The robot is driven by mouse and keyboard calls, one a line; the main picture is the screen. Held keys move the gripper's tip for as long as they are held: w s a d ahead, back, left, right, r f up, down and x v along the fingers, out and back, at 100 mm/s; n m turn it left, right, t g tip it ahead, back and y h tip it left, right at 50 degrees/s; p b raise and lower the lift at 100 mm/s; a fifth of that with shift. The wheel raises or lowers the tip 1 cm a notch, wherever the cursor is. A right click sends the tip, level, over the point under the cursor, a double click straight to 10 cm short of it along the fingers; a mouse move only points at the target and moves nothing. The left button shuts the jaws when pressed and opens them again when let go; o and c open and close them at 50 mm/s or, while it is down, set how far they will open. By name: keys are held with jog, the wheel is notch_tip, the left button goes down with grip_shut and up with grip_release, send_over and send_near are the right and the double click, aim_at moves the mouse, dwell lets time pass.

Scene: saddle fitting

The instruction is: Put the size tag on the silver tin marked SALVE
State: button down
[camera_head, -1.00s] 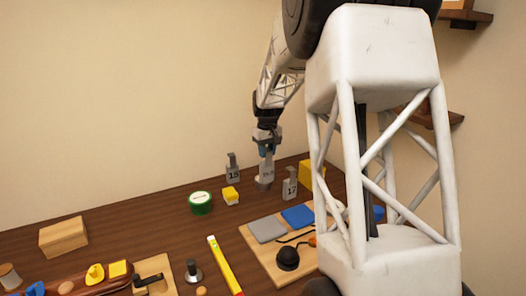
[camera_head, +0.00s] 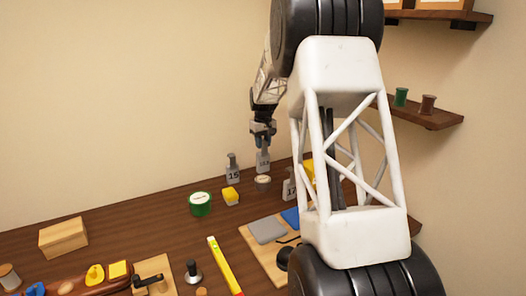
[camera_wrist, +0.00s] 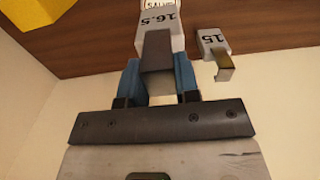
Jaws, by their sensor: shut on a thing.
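My gripper (camera_head: 263,144) is shut on the upright handle of a grey size tag (camera_head: 263,162). In the wrist view the tag (camera_wrist: 160,20) reads 16.5 and its handle sits between the blue fingertips (camera_wrist: 158,75). The silver tin (camera_head: 262,183) stands on the table just below the tag in the head view, its pale top showing. In the wrist view only part of the SALVE label (camera_wrist: 159,4) shows at the top edge, beyond the tag. The tag looks apart from the tin; whether it is directly above or behind cannot be told.
The tag marked 15 (camera_head: 233,174) stands left of the tin, and the tag marked 17 (camera_head: 289,190) right of it. A board with grey and blue pads (camera_head: 267,230) lies in front.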

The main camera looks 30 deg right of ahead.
aim_at(263, 150)
jog(key=shift+f, duration=1.95)
jog(key=c, duration=0.8)
grip_release()
jog(key=shift+c, duration=0.2)
notch_tip(263, 150, up, 12)
jog(key=shift+r, duration=0.2)
